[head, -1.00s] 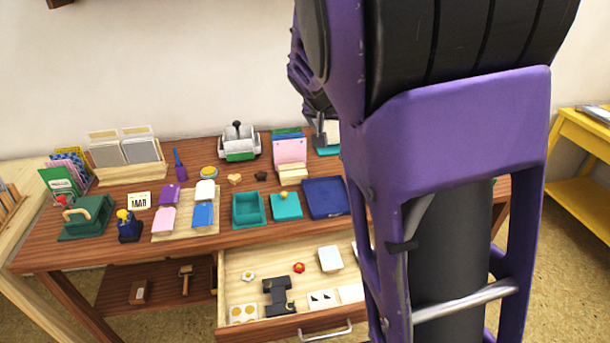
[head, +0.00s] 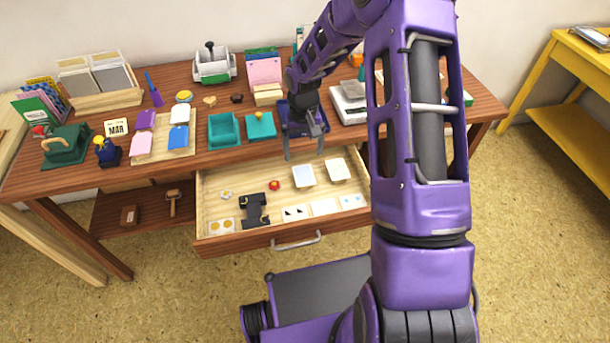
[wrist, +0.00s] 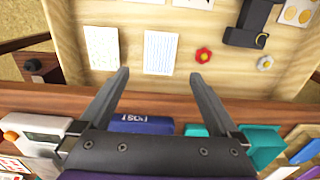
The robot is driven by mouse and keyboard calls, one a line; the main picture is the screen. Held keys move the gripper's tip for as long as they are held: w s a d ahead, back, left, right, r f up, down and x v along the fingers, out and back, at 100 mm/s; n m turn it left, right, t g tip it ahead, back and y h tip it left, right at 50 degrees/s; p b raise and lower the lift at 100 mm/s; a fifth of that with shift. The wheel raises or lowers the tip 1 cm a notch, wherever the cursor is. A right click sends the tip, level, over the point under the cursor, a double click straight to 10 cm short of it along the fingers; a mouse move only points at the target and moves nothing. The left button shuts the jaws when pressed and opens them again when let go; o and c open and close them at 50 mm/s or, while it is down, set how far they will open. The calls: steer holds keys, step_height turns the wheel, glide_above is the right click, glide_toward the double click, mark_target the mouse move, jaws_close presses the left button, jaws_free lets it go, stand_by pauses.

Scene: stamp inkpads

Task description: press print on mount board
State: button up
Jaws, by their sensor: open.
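My gripper (head: 304,152) is open and empty, its fingers pointing down over the table's front edge by the open drawer (head: 212,195). In the wrist view the fingertips (wrist: 159,75) are spread apart, with nothing between them. Two pale sheets lie in the drawer beyond the tips: a left one (wrist: 103,47) and a right one (wrist: 160,52) with fine lines. In the head view they look like pale cards (head: 303,176) (head: 338,169). Grey boards (head: 112,78) stand in a wooden rack at the back left. I cannot tell which piece is the print or the mount board.
A navy pad (wrist: 145,126) lies under my gripper, partly hidden in the head view. Teal trays (head: 224,130), a green-based press (head: 213,64) and a white-topped device (head: 349,103) stand on the table. The drawer also holds a dark bracket (head: 254,210) and small flowers (head: 275,185).

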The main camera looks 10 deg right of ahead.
mark_target(304, 175)
step_height(304, 175, down, 9)
steer(key=b, duration=0.5)
steer(key=shift+f+b, duration=0.1)
steer(key=shift+b, duration=0.2)
steer(key=c, duration=0.9)
steer(key=shift+o, duration=0.2)
step_height(304, 175, up, 7)
steer(key=p, duration=0.5)
steer(key=shift+s+a, duration=0.1)
